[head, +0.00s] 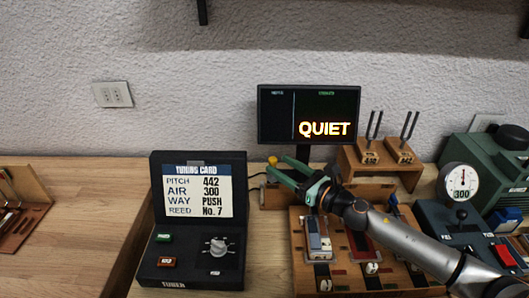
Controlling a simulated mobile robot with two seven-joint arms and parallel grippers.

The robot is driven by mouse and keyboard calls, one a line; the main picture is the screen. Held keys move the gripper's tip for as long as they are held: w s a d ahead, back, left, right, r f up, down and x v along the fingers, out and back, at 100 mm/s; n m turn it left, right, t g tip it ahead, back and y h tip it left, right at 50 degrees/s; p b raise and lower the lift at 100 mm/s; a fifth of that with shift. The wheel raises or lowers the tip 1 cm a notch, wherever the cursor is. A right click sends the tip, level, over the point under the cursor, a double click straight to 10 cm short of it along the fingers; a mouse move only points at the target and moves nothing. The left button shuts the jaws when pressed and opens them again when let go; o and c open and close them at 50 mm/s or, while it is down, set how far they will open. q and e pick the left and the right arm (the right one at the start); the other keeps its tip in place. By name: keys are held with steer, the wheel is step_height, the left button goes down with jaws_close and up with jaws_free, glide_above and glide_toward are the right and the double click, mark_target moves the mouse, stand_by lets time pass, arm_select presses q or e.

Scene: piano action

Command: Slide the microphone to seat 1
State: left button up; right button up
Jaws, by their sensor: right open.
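My right gripper (278,166) reaches in from the right, its green fingers spread apart and pointing to the upper left. A small yellow ball-shaped top (272,160), possibly the microphone's, shows at the fingertips; whether they touch it is too small to tell. Its lower part is hidden by the fingers. A wooden rail (270,194) lies below the fingers, partly covered by my gripper, and a dark cable runs to its left. No mark for seat 1 can be read. My left gripper is not in view.
A tuner box (190,265) with a card (197,190) stands left of the gripper. A screen reading QUIET (308,114) stands behind. A fork stand (378,170), a wooden action board (305,280) and a gauge (460,183) lie right. The left bench is mostly clear.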

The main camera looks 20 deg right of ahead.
mark_target(270, 159)
steer(key=shift+p+x, duration=0.6)
steer(key=shift+x, duration=2.85)
steer(key=shift+c, duration=0.2)
jaws_close()
